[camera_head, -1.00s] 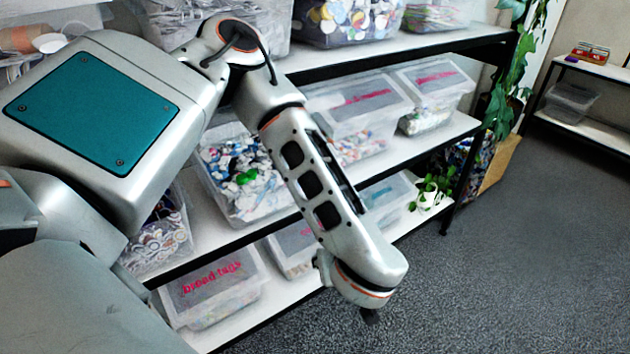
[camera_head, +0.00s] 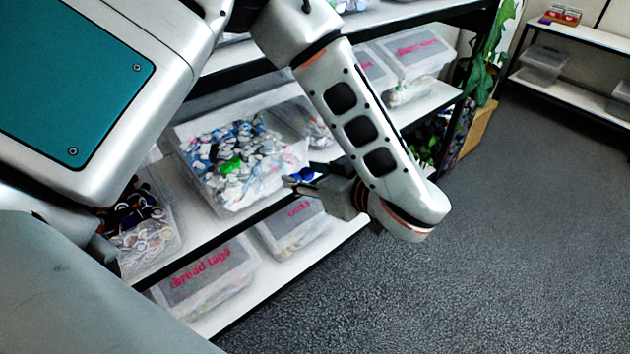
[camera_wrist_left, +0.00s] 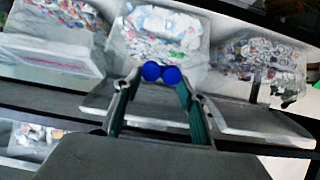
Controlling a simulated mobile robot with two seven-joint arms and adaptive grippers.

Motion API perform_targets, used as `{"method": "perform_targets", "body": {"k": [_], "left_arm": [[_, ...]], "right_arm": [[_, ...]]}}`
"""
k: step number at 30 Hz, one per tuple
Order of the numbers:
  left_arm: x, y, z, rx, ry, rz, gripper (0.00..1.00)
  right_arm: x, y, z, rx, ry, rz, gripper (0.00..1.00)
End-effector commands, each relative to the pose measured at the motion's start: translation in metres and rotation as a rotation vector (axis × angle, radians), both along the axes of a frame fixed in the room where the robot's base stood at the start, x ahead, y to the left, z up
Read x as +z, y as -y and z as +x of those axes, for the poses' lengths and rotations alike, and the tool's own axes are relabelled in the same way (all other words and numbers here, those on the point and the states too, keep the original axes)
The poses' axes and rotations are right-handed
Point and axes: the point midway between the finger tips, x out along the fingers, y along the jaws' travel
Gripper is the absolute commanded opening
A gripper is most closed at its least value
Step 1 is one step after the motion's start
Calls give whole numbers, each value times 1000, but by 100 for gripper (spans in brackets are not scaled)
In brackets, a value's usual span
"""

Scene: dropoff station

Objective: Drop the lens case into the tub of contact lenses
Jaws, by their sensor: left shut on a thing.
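The lens case, two joined blue discs, is held in my left gripper (camera_head: 300,181). The lens case (camera_wrist_left: 161,73) shows clearly between the fingertips in the left wrist view. It also shows small in the head view (camera_head: 303,174). My left gripper (camera_wrist_left: 158,80) is shut on it. The tub of contact lenses (camera_head: 215,212) is an open clear tub of white and blue packs with a green piece, on the middle shelf. The same tub shows in the left wrist view (camera_wrist_left: 203,56), beyond the lens case. The gripper is just right of the tub in the head view. My right gripper is not in view.
A tub of round lids (camera_head: 150,245) stands left of the lens tub. A lidded tub marked "bread tags" (camera_head: 205,285) is on the shelf below, beside another lidded tub (camera_head: 295,228). Lidded tubs (camera_head: 420,55) stand to the right. The floor (camera_head: 480,250) is open.

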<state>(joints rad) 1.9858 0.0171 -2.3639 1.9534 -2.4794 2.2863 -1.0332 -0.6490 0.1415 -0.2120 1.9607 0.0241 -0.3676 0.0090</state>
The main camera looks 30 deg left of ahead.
Motion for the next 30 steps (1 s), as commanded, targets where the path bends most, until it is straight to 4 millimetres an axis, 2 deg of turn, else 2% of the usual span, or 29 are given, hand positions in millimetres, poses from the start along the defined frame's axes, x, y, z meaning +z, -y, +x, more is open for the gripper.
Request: {"method": "perform_targets", "body": {"k": [16,30], "left_arm": [[-7,-65,26,3,-2,0,33],[-11,-119,49,0,-1,1,33]], "right_arm": [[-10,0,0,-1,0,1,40],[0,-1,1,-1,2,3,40]]}}
